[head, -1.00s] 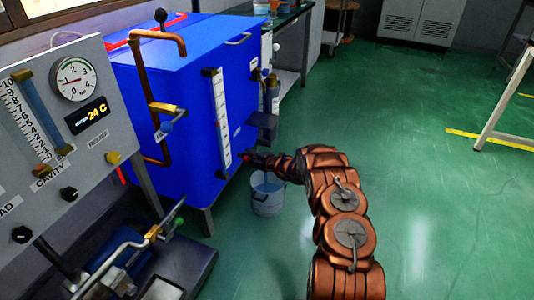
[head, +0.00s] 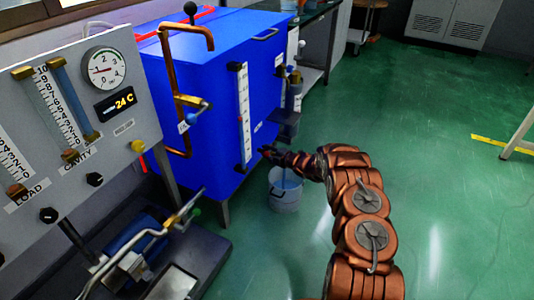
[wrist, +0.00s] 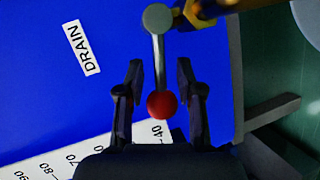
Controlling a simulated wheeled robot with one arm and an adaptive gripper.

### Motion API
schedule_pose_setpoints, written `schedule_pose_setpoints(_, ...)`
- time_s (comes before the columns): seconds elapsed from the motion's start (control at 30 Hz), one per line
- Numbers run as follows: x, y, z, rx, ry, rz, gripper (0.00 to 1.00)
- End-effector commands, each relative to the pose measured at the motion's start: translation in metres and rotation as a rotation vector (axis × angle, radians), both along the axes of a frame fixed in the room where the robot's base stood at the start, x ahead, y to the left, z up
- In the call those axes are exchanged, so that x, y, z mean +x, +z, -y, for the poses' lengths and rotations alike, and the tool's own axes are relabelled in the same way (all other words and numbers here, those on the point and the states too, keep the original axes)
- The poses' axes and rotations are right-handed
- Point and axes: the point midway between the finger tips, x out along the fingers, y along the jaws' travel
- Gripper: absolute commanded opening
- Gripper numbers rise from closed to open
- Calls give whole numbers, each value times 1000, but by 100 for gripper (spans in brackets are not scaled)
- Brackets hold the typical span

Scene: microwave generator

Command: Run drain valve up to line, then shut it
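The drain valve's lever (wrist: 159,62) ends in a red ball (wrist: 162,105) in the wrist view, beside the DRAIN label (wrist: 82,48). A brass fitting (wrist: 205,10) is at the lever's pivot end. My gripper (wrist: 158,68) is open, with one finger on each side of the lever and gaps on both sides. In the head view my gripper (head: 266,151) is at the lower front of the blue tank (head: 205,120), and hides the valve. A bucket (head: 285,197) stands on the floor below it. The white level scale (head: 244,110) is on the tank; its liquid level is too small to read.
A grey gauge panel (head: 75,170) with a dial and 24 C display stands at the left. A copper pipe (head: 168,75) runs down the tank's front. A small dark shelf (head: 286,120) juts beside the scale.

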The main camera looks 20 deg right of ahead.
Motion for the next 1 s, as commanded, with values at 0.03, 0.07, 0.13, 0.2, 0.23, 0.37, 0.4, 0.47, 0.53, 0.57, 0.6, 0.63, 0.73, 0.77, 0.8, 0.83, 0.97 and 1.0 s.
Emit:
schedule_pose_setpoints(0.03,-1,0,1,-1,-2,0,36)
schedule_pose_setpoints(0.07,-2,1,2,-1,-2,0,36)
schedule_pose_setpoints(0.13,-5,2,3,0,-2,0,36)
schedule_pose_setpoints(0.2,-10,3,5,1,-2,-2,36)
schedule_pose_setpoints(0.23,-12,4,6,0,-1,-1,36)
schedule_pose_setpoints(0.37,-25,8,10,0,-2,-1,36)
schedule_pose_setpoints(0.4,-31,9,12,0,-3,-3,36)
schedule_pose_setpoints(0.47,-38,11,15,1,-2,-5,36)
schedule_pose_setpoints(0.53,-46,15,17,-1,0,0,36)
schedule_pose_setpoints(0.57,-50,17,18,0,1,1,36)
schedule_pose_setpoints(0.6,-55,18,20,1,1,1,36)
schedule_pose_setpoints(0.63,-60,19,22,1,1,-1,36)
schedule_pose_setpoints(0.73,-74,22,27,0,1,-3,36)
schedule_pose_setpoints(0.77,-77,23,28,0,2,-2,36)
schedule_pose_setpoints(0.8,-82,25,29,-1,2,-1,36)
schedule_pose_setpoints(0.83,-86,26,30,-1,3,-1,36)
schedule_pose_setpoints(0.97,-98,30,34,1,5,1,36)
schedule_pose_setpoints(1.0,-100,31,35,0,6,1,36)
